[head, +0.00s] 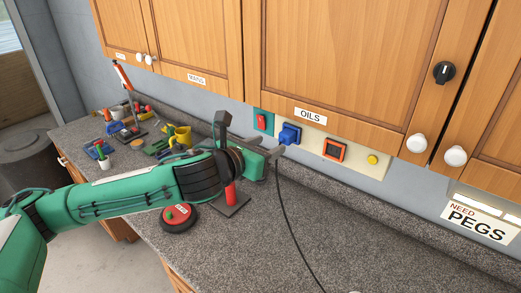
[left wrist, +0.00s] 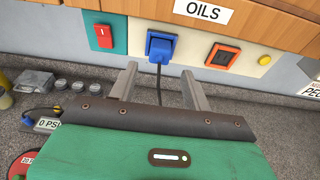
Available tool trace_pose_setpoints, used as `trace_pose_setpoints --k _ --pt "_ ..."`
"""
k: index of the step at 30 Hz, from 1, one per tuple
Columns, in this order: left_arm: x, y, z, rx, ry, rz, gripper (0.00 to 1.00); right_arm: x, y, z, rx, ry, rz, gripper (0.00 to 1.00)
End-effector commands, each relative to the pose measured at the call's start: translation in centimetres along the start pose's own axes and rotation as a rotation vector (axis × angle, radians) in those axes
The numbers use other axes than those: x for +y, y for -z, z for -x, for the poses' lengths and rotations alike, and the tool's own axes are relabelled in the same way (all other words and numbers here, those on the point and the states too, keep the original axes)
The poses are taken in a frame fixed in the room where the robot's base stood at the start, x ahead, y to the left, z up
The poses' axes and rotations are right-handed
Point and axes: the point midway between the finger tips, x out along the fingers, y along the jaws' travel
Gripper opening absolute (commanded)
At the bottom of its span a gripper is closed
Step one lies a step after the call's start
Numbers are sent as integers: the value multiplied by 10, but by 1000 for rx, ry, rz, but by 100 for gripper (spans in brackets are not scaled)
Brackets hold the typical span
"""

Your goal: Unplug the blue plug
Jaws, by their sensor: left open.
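The blue plug (head: 289,134) sits in a blue socket on the pale wall panel under the cabinets. It also shows in the left wrist view (left wrist: 160,48), with a dark cord hanging from it to the counter. My left gripper (head: 262,146) is open and empty, just in front of the panel and a little left of the plug in the head view. In the left wrist view its two fingers (left wrist: 159,72) stand apart, below the plug and to either side of it, with the cord between them in the picture. Contact with the plug does not show. My right gripper is not in view.
A red switch (head: 261,121) on a green plate is left of the plug. An orange-framed socket (head: 335,150) and a yellow button (head: 372,160) are to the right. Cabinets with knobs (head: 416,143) overhang the panel. Tools and small items (head: 130,131) lie on the counter's left.

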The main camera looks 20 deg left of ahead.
Motion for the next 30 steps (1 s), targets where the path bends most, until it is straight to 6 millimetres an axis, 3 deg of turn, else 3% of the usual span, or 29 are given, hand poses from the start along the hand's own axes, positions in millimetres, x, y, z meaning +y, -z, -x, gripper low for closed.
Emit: trace_pose_setpoints --k 9,18,30 --pt "-1 2 -33 -1 1 2 49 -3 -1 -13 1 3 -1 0" --pt "0 -1 -60 1 0 3 49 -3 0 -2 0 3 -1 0" --pt "0 0 -71 0 0 2 49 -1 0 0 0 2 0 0"
